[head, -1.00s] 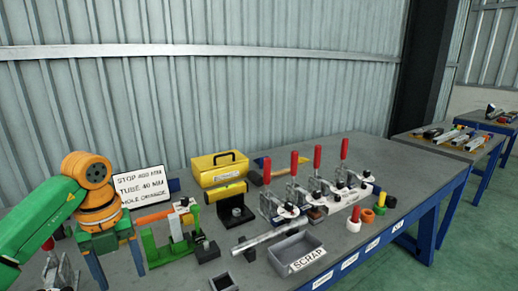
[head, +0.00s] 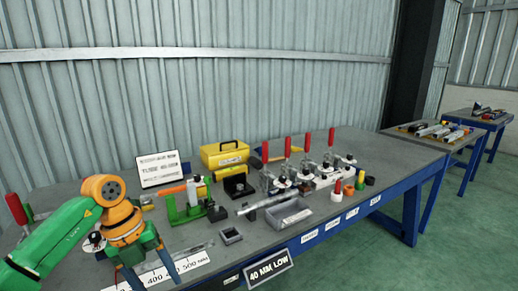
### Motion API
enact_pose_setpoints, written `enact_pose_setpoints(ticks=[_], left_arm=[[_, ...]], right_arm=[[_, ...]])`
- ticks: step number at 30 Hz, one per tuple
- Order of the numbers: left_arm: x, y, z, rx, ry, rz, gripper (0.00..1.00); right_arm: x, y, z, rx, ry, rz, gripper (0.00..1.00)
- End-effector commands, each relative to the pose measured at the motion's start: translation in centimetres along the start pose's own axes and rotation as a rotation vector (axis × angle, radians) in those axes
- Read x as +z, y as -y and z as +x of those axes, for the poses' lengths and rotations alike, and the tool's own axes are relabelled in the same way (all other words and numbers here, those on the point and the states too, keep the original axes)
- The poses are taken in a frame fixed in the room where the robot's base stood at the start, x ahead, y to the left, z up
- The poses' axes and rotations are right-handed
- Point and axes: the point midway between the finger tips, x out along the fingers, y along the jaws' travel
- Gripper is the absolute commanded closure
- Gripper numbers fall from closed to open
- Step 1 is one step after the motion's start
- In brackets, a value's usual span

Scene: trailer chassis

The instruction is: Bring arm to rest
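My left arm, green with orange joints, comes in from the left. Its gripper (head: 149,274) points down over the near left part of the workbench (head: 372,158). Its two blue-grey fingers stand apart, with nothing seen between them. The fingers overlap a white ruler strip (head: 178,268) in the picture; whether they touch it I cannot tell. My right gripper is not in view.
A green fixture (head: 183,212), a small dark tray (head: 231,236) and a grey bin (head: 289,216) stand right of the gripper. Red-handled clamps (head: 309,145), a yellow toolbox (head: 224,154) and a sign (head: 164,169) are farther back. The bench's right end is clear.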

Motion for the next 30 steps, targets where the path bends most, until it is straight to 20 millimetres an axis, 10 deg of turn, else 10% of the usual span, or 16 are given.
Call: enact_pose_setpoints(ticks=[9, 14, 18, 22, 30], left_arm=[[-3.0, 9.3, 7.3, -0.509, -0.244, 0.039, 0.33], [-2.1, 14.7, 12.2, -1.067, -0.352, -0.327, 0.33], [2.6, 9.4, 20.9, -1.290, -0.216, -0.989, 0.33], [2.4, 2.4, 28.3, -1.222, -0.083, -1.389, 0.33], [-8.1, -13.4, 41.6, -0.786, 0.161, -2.041, 0.33]], right_arm=[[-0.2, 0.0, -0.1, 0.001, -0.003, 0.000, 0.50], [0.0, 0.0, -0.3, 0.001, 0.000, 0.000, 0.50], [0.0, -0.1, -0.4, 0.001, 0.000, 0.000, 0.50], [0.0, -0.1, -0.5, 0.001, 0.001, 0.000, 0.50], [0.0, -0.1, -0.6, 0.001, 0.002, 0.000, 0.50]])
